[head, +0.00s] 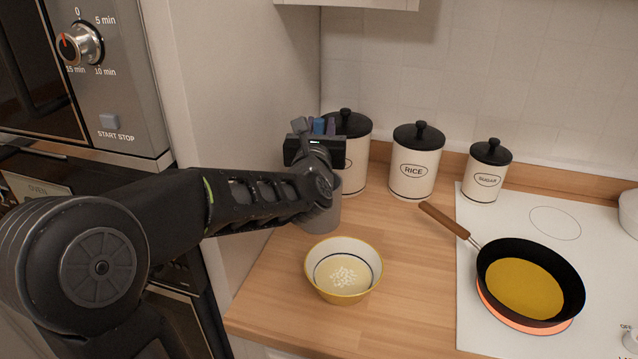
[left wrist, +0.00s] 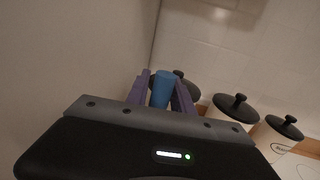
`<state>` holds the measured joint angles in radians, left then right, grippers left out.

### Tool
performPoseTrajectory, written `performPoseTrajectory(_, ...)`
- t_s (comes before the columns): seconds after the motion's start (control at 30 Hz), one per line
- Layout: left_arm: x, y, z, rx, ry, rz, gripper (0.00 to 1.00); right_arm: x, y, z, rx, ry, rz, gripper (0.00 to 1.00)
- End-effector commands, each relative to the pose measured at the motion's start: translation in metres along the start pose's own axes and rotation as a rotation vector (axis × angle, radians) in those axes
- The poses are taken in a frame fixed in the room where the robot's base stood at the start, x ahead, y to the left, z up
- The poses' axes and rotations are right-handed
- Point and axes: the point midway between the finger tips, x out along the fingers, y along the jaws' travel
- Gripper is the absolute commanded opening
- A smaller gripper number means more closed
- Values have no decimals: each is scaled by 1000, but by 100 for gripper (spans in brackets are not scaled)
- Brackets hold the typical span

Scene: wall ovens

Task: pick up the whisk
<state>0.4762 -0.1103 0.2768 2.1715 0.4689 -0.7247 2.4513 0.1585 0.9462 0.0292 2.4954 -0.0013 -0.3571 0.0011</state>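A blue handle, apparently the whisk's (left wrist: 163,88), stands between the purple fingers of my left gripper (head: 319,126) and fills the gap between them. The gripper looks shut on it. The handle's blue top also shows in the head view (head: 319,125). My left gripper is above a grey cup (head: 326,212) at the back left of the counter. The whisk's lower part is hidden behind my gripper and wrist, so I cannot tell whether it is in the cup. My right gripper is not in view.
A yellow-rimmed bowl (head: 343,290) with white contents stands in front of the cup. Cream canisters with black lids (head: 413,175) line the wall. A pan (head: 530,285) sits on the white cooktop at the right. A tall cabinet side (head: 235,120) rises close at the left.

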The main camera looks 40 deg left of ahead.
Motion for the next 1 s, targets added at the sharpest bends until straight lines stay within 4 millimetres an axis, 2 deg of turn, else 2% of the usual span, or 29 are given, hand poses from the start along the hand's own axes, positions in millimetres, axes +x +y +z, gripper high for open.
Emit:
performPoseTrajectory(0.03, 0, 0, 0, 0, 0, 0, 23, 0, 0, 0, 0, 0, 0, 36)
performPoseTrajectory(0.33, 0, 0, 0, 0, 0, 0, 0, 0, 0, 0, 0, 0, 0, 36)
performPoseTrajectory(0.8, 0, 0, 2, 0, -1, 0, 0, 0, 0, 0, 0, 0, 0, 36)
performPoseTrajectory(1.0, 0, 0, 21, -2, -4, 1, 0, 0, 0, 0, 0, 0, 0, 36)
